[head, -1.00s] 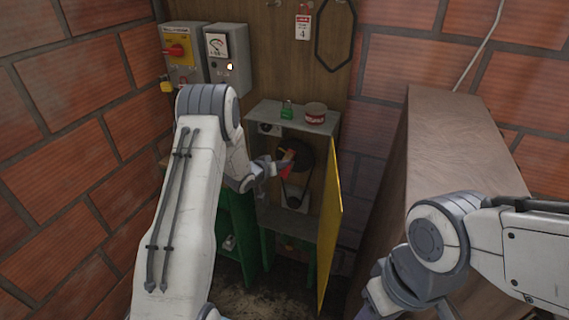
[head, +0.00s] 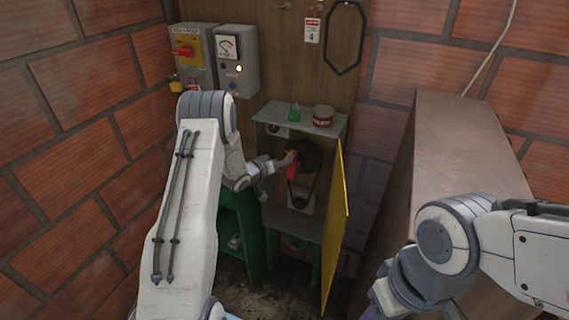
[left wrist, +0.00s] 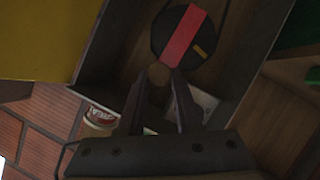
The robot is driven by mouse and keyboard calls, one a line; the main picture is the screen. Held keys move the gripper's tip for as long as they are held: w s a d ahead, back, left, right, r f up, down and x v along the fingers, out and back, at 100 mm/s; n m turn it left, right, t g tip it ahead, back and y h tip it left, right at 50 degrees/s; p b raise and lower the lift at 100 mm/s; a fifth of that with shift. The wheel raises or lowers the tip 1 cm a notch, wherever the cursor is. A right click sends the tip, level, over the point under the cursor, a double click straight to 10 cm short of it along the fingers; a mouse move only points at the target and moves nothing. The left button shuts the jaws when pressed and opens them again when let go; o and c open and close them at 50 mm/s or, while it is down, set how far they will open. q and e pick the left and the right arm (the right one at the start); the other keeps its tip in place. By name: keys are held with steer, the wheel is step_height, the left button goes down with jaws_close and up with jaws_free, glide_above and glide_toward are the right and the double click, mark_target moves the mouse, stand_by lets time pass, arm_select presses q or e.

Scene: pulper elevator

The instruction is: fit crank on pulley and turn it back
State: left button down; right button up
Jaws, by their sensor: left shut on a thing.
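The red crank (head: 292,170) is at the dark pulley (head: 312,158) inside the open grey cabinet. In the left wrist view, the red crank bar (left wrist: 185,35) lies across the face of the round black pulley (left wrist: 205,32), beside a small yellow mark. My left gripper (head: 282,162) is shut on the crank's round brownish handle, which shows between the fingertips (left wrist: 160,76) in the left wrist view. Whether the crank is fully seated on the pulley cannot be told. My right gripper is at the bottom edge of the head view, mostly cut off.
The cabinet's yellow door (head: 336,225) stands open on the right. A green padlock (head: 294,114) and a red-and-white tin (head: 323,116) stand on the cabinet top. A switch box (head: 190,52) and a meter box (head: 237,60) hang at left. A large brown block (head: 465,150) fills the right.

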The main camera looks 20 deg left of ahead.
stand_by(0.3)
arm_select(q)
steer(key=shift+a+f+n+h, duration=0.1)
steer(key=shift+a+n+h, duration=0.4)
steer(key=shift+a, duration=0.45)
steer(key=shift+a+f+n+t+h, duration=0.2)
steer(key=shift+a+n+t+h, duration=0.2)
steer(key=shift+a+n, duration=0.5)
steer(key=shift+a, duration=0.1)
